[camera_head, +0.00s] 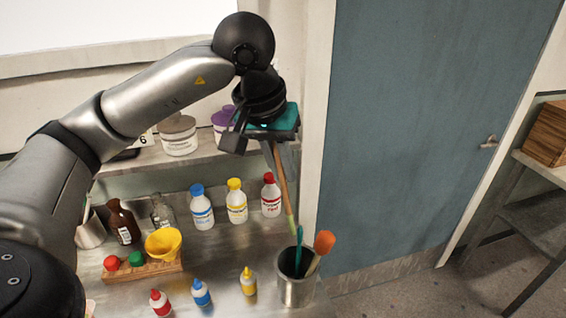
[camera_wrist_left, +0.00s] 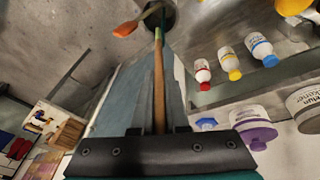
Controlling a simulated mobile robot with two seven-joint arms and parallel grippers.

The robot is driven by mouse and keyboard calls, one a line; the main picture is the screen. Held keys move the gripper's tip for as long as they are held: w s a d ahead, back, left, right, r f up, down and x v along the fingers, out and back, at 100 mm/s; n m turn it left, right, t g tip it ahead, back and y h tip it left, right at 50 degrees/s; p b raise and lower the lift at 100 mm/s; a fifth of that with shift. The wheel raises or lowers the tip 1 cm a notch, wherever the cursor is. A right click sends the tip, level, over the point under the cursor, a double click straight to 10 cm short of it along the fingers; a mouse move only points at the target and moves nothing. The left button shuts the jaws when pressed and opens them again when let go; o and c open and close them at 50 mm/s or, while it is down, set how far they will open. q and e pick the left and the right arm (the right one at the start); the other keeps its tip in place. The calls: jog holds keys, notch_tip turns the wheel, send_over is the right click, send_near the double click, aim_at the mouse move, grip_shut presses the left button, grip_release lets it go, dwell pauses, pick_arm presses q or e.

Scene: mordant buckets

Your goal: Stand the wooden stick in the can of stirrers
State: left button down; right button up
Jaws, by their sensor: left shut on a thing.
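My left gripper (camera_head: 270,143) is shut on the upper end of the wooden stick (camera_head: 281,180), high above the shelf's right end. The stick hangs down, slightly tilted, with a greenish lower end close to the stirrers. The metal can of stirrers (camera_head: 295,291) stands below at the shelf's right edge. It holds a teal stirrer (camera_head: 299,245) and an orange-tipped stirrer (camera_head: 322,244). In the left wrist view the stick (camera_wrist_left: 159,85) points toward the dark can mouth (camera_wrist_left: 166,15); I cannot tell whether its tip is inside. My right gripper is out of view.
White bottles with blue (camera_head: 201,208), yellow (camera_head: 236,203) and red (camera_head: 270,196) caps stand behind the can. Small dropper bottles, including a yellow one (camera_head: 248,283), stand to its left. A wooden rack (camera_head: 150,271) is farther left. A blue-grey door (camera_head: 420,130) is at right.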

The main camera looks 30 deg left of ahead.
pick_arm(q)
notch_tip(320, 180, down, 18)
jog(key=b, duration=1.4)
jog(key=shift+w+d, duration=0.3)
jog(key=shift+w, duration=0.05)
jog(key=shift+r, duration=0.1)
jog(key=c, duration=0.8)
grip_release()
jog(key=shift+c, duration=0.2)
jog(key=shift+r, duration=0.1)
jog(key=p+v, duration=0.2)
jog(key=v, duration=1.3)
jog(key=shift+p, duration=0.4)
